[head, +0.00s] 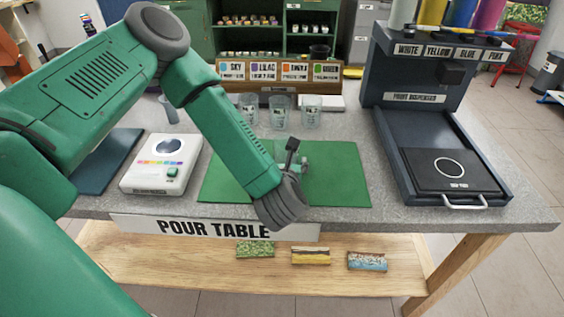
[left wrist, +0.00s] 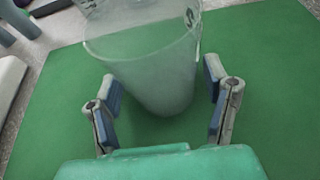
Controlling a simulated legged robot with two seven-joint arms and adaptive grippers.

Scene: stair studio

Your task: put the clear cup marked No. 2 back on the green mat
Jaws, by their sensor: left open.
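In the left wrist view a clear cup (left wrist: 150,65) stands on the green mat (left wrist: 265,110), with its base on the mat. Part of a dark mark shows near its rim, but I cannot read the number. My left gripper (left wrist: 162,88) is open, with one finger on each side of the cup's lower part and gaps on both sides. In the head view my left gripper (head: 293,160) is low over the green mat (head: 340,187), and the cup there is hard to make out. My right gripper is not in view.
Several clear cups (head: 280,112) stand in a row behind the mat. A white scale-like device (head: 160,165) is left of the mat. The dark paint dispenser (head: 440,130) with its tray is at the right. The grey table (head: 350,140) has clear strips between them.

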